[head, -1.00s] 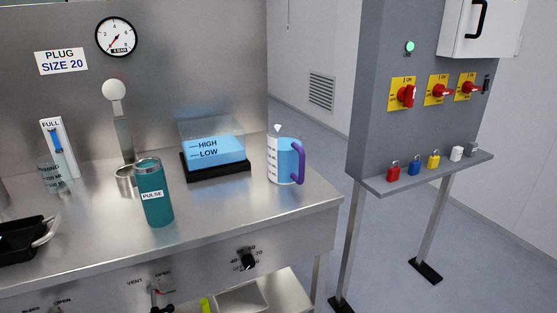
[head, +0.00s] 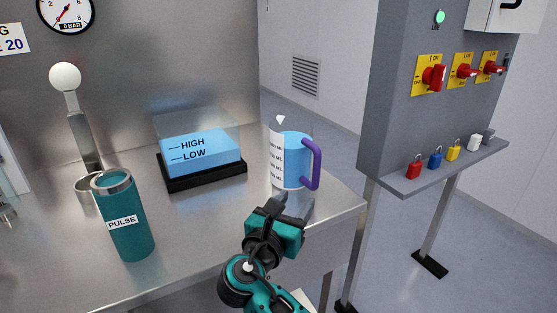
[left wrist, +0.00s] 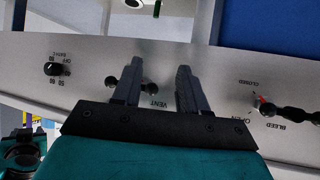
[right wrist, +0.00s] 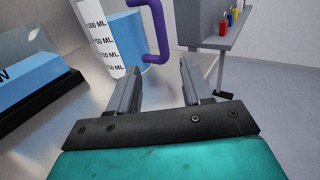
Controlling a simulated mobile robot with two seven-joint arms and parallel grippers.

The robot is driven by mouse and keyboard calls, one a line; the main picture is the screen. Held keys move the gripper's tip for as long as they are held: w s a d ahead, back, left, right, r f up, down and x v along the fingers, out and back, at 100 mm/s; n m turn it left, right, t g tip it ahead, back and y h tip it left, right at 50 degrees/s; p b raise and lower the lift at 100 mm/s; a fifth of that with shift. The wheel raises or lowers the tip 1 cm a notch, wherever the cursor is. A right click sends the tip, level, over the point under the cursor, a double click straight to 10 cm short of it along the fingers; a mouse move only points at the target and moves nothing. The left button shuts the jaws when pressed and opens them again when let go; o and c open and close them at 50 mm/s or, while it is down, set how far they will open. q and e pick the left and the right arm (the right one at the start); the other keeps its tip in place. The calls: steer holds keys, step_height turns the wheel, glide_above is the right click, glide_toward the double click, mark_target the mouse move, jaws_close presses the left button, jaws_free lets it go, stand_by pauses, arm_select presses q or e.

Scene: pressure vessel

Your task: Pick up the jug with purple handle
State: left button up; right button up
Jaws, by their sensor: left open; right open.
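The jug with the purple handle (head: 291,158) stands upright near the right end of the steel counter. It has blue contents and a white scale strip, and its purple handle (head: 317,165) faces right. In the right wrist view the jug (right wrist: 122,38) is ahead, with its handle (right wrist: 158,30) above the gap between the fingers. My right gripper (head: 292,200) is just in front of the jug in the head view, open and empty; its fingers also show in the right wrist view (right wrist: 157,82). My left gripper (left wrist: 156,85) is open and empty, facing the counter's front panel.
A teal PULSE flask (head: 124,218) stands left of my right arm. A water tank marked HIGH and LOW (head: 200,155) sits left of the jug. A grey panel with a shelf of padlocks (head: 445,166) stands to the right, across a gap.

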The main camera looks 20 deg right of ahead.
mark_target(315, 179)
steer(key=b+x, duration=0.1)
steer(key=x, duration=1.1)
steer(key=shift+d+f+b, duration=0.2)
steer(key=shift+d+b, duration=0.1)
steer(key=shift+s, duration=0.1)
jaws_close()
